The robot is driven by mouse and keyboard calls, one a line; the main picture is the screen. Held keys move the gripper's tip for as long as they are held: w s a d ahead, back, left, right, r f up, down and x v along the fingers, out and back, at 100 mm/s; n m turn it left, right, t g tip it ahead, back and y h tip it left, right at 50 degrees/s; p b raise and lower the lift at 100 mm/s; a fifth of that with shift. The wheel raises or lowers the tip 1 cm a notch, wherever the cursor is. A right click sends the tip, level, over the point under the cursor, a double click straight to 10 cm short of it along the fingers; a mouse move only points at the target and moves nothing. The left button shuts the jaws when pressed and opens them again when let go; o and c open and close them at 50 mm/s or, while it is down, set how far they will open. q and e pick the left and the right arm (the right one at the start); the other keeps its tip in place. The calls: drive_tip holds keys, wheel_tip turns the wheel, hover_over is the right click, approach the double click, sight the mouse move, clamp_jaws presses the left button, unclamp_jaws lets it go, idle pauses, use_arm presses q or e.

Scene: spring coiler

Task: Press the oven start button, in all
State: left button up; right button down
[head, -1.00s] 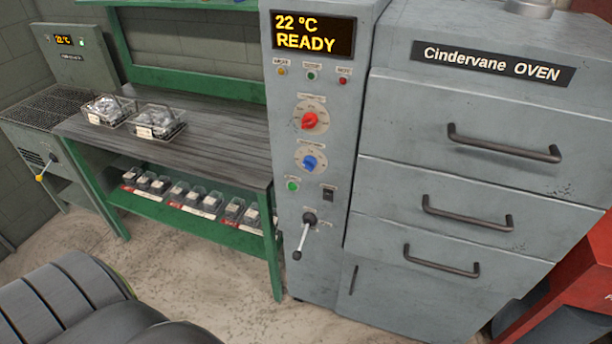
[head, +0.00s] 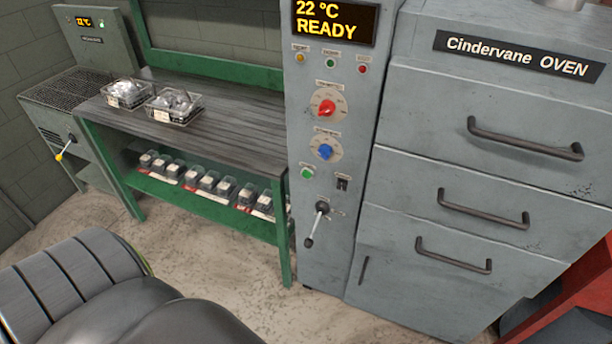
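The oven (head: 420,200) stands right of centre, with a "Cindervane OVEN" label and three handled drawers. Its control column has a display (head: 334,22) reading "22 °C READY". Below are three small lamps, a red knob (head: 326,108) and a blue knob (head: 325,151). A green button (head: 307,173) sits below the blue knob on the left; its label is too small to read. A dark switch (head: 343,184) is to its right, and a lever (head: 317,220) with a black tip hangs below. Neither of my grippers shows.
A workbench (head: 225,120) left of the oven bears two clear trays (head: 172,106) of metal parts. Several small boxes (head: 208,180) sit on its lower shelf. A grey machine (head: 92,50) with its own display stands far left.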

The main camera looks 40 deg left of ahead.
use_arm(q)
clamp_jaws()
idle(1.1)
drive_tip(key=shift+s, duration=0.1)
